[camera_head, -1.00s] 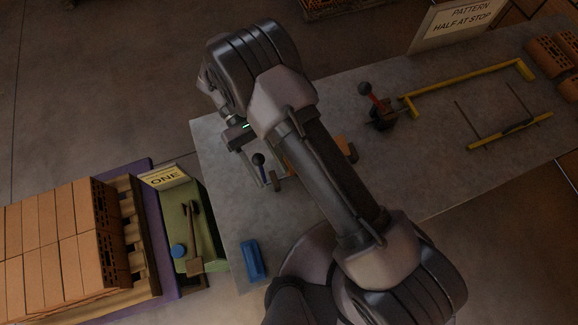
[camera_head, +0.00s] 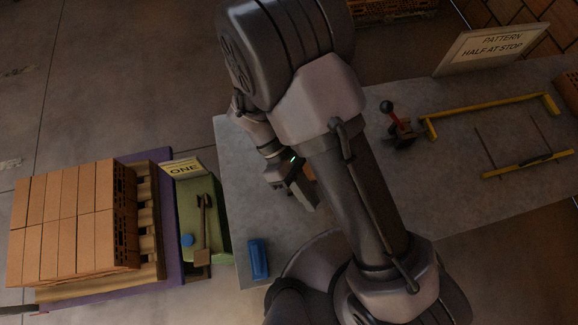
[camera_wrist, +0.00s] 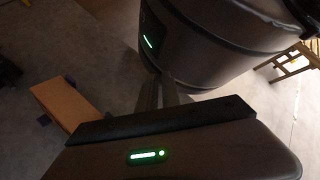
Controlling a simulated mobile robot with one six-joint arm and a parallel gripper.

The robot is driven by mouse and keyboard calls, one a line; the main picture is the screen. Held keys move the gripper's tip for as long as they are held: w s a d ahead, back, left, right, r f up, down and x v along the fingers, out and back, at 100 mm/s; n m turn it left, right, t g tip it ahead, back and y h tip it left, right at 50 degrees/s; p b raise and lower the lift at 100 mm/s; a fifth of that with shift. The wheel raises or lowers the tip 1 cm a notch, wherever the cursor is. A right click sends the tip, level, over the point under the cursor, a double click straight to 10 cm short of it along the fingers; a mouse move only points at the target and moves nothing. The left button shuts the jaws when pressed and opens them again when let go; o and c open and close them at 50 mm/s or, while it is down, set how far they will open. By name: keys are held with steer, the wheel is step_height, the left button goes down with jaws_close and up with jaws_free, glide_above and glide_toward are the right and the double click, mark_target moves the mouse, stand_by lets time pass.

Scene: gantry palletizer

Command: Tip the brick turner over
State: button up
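The brick turner is mostly hidden behind my arm in the head view. Only a small orange patch (camera_head: 309,171), apparently the brick at it, shows beside my forearm. In the wrist view an orange brick (camera_wrist: 65,104) lies at the left, with small dark blue parts at its edges. My gripper (camera_head: 303,196) is low over the left part of the grey table, close beside the orange patch. The turner's dark-knobbed lever is hidden now. I cannot tell whether my gripper touches it or how far its fingers are apart.
A blue block (camera_head: 258,260) lies near the front left edge. A brick pallet (camera_head: 75,220) and green stand (camera_head: 190,220) are at left.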

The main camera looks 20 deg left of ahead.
steer(key=a+r+n+t+y+p, duration=0.1)
steer(key=n, duration=0.3)
steer(key=w+a+r+n+t+y+p, duration=0.1)
steer(key=n+t, duration=0.1)
steer(key=n, duration=0.1)
steer(key=a+r+n+t+y+p, duration=0.1)
steer(key=r+n+t+y, duration=0.1)
steer(key=n, duration=0.2)
steer(key=shift+w+a+r+n, duration=0.1)
steer(key=shift+w+a+n, duration=0.15)
steer(key=shift+a+n, duration=0.05)
jaws_close()
steer(key=s+a+r+n+t+y+p, duration=0.2)
steer(key=a+r+n+y, duration=0.15)
steer(key=a+n, duration=0.4)
steer(key=w+f+n+b, duration=0.1)
steer(key=w+f+b, duration=0.1)
steer(key=f, duration=0.3)
steer(key=w+f+n+y+b, duration=0.1)
steer(key=w+f+b, duration=0.2)
steer(key=f+b, duration=0.1)
steer(key=shift+d+f+g+b, duration=0.3)
steer(key=shift+f, duration=0.6)
